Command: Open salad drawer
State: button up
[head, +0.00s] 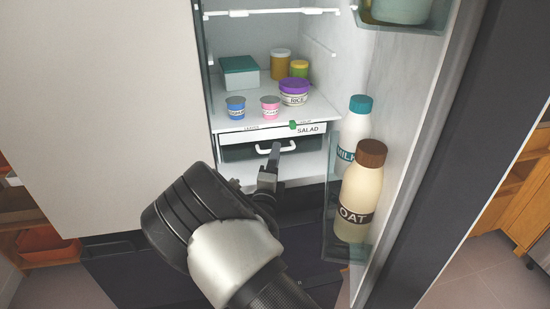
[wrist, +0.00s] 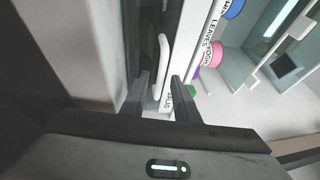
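The salad drawer (head: 236,152) sits low in the open fridge, under a white strip (head: 262,134) labelled SALAD. It has a dark see-through front and looks shut. Its white bar handle (head: 264,150) faces me. My gripper (head: 281,154) is in front of the drawer, close to the handle's right part in the head view. In the wrist view my gripper (wrist: 160,77) has its two fingers apart, with the lower end of the handle (wrist: 164,60) showing between them. I cannot tell whether the fingers touch it. The drawer front (wrist: 146,35) is beyond.
The open fridge door at right holds a milk bottle (head: 357,132) and an oat bottle (head: 360,192) close to my arm. The shelf above holds a rice tub (head: 294,98), two small cups, a teal-lidded box (head: 239,73) and jars. Floor space below is dark.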

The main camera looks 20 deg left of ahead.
grip_shut()
jog(key=s+d+p, duration=0.7)
jog(key=s, duration=0.6)
jog(key=shift+d, duration=0.4)
jog(key=shift+w, duration=0.1)
grip_release()
jog(key=v, duration=1.7)
jog(key=shift+s, duration=0.25)
